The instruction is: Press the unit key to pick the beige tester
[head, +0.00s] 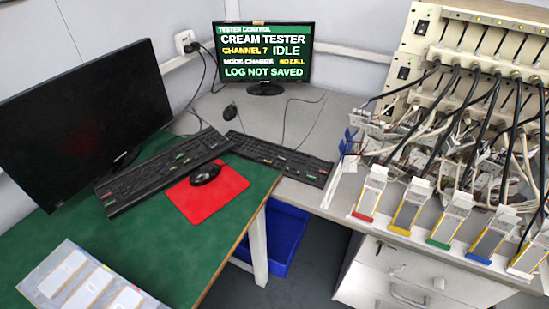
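The tester control monitor (265,54) at the back reads CREAM TESTER, CHANNEL 7, IDLE, MODE CHARGE, NO CELL and LOG NOT SAVED. A black keyboard (280,158) with a few coloured keys lies on the grey desk below it. A second black keyboard (150,178), also with coloured keys, lies on the green mat to the left. The key labels are too small to read, so I cannot tell which is the unit key. The beige tester (425,48) stands at the upper right with cables plugged into it. My gripper is not in view.
A dark monitor (85,118) stands at the left. A black mouse (205,174) rests on a red pad (218,198); another mouse (230,111) lies behind. Cables and several coloured-end cell holders (411,207) crowd the right bench. A blue bin (287,235) sits below.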

